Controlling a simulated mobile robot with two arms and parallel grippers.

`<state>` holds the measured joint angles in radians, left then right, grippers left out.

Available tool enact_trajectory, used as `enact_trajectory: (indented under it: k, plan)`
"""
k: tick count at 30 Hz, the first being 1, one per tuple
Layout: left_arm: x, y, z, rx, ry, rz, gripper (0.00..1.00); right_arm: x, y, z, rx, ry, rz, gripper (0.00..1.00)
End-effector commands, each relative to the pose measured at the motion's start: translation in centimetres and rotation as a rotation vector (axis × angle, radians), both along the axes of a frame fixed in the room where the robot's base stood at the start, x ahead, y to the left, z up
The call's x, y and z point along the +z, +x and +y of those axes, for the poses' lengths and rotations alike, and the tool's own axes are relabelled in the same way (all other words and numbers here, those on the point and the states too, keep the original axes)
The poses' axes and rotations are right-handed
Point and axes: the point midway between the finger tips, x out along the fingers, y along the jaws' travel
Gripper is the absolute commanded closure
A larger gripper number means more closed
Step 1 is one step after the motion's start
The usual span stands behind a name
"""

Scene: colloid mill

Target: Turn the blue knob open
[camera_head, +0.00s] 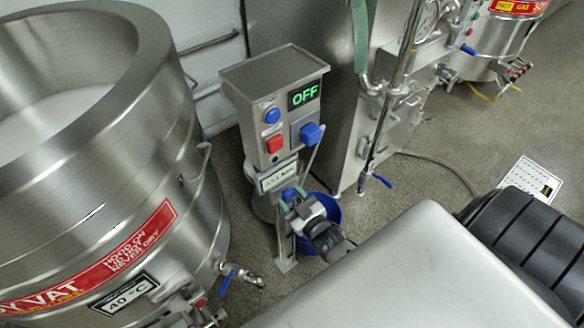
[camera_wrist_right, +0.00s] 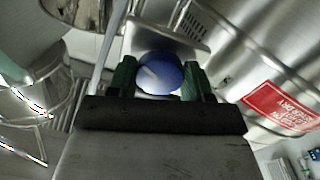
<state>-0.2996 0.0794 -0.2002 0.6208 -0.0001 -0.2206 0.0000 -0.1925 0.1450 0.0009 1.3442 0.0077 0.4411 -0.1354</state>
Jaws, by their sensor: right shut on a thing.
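The blue knob (camera_head: 289,194) sits low on the front of the colloid mill's grey stand, below the control box. My right gripper (camera_head: 293,199) reaches it from the lower right, with its green fingertips around the knob. In the right wrist view the round blue knob (camera_wrist_right: 158,74) lies between the two green fingers of the right gripper (camera_wrist_right: 160,80), one on each side. The right gripper is shut on the knob. The gripper partly hides the knob in the head view. My left gripper is not in view.
The control box (camera_head: 257,92) above reads OFF and carries a blue button, a red switch and a blue plug. A blue bucket (camera_head: 333,212) stands behind my right gripper. A large steel vat (camera_head: 150,150) stands close on the left, and a steel cabinet (camera_head: 330,80) behind.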

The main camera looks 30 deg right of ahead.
Motion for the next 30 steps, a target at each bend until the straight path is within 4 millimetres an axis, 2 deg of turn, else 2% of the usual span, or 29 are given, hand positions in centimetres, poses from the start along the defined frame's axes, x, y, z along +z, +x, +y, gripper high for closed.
enact_trajectory:
  k: [11, 12, 17, 26, 30]
  plan:
    - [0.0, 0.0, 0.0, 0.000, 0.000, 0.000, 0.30, -0.2, -0.1, 0.0, 0.001, -0.008, 0.004, 0.73]
    - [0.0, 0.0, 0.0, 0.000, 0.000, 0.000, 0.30, -0.2, -0.1, 0.0, 0.001, -0.008, 0.004, 0.48]
    - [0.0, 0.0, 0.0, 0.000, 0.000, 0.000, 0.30, -0.1, -0.1, 0.0, 0.000, -0.007, 0.003, 0.25]
    - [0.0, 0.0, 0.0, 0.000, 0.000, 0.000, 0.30, -0.1, -0.2, 0.0, 0.001, -0.006, 0.001, 0.25]
    - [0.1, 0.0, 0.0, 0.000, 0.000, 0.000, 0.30, -0.1, -1.8, -0.1, 0.000, -0.006, 0.003, 0.25]
